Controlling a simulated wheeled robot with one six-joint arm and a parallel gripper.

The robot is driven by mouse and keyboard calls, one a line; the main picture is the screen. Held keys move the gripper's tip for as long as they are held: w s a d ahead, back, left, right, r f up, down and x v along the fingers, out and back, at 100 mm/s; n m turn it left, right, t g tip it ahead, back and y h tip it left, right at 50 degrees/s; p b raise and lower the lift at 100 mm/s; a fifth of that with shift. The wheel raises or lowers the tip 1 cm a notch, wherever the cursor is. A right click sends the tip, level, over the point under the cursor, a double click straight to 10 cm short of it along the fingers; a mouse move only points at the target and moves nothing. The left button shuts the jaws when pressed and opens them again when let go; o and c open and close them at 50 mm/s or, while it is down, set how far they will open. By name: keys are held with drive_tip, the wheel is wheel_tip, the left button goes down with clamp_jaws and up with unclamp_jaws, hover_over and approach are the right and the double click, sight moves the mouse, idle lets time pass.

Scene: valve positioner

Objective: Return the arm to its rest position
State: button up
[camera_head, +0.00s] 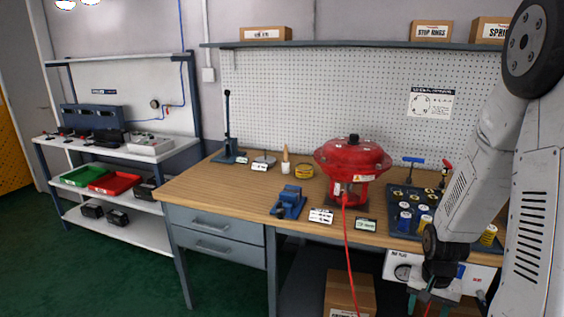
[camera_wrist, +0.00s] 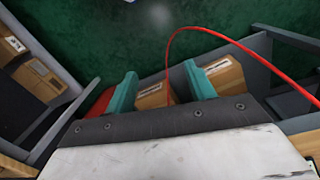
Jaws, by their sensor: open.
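My arm comes down the right side of the head view, in front of the bench's right end. In the head view the wrist hangs low at the bench's front edge, and the fingers are not clear there. A red valve actuator (camera_head: 352,165) stands on the wooden bench (camera_head: 205,187), left of my arm.
A red hose (camera_head: 348,250) hangs from the actuator past the bench front and arcs close by my fingers in the wrist view. A blue vise (camera_head: 290,203) and a dark tool tray (camera_head: 400,200) are on the bench. Green floor (camera_head: 120,270) is free at left.

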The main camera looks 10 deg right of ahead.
drive_tip(key=s+a+r+n, duration=0.3)
drive_tip(key=a+r, duration=0.3)
drive_tip(key=r, duration=0.3)
drive_tip(key=s+a+r+n+t, duration=0.1)
drive_tip(key=s+a+r+n, duration=0.2)
drive_tip(key=s+a+r, duration=0.2)
drive_tip(key=s+a+r+n+t, duration=0.1)
drive_tip(key=s+a+r+n, duration=0.2)
drive_tip(key=a+r, duration=0.5)
wheel_tip(320, 180, up, 6)
drive_tip(key=shift+s+a+f, duration=0.1)
drive_tip(key=shift+s+a, duration=0.15)
drive_tip(key=shift+s, duration=0.35)
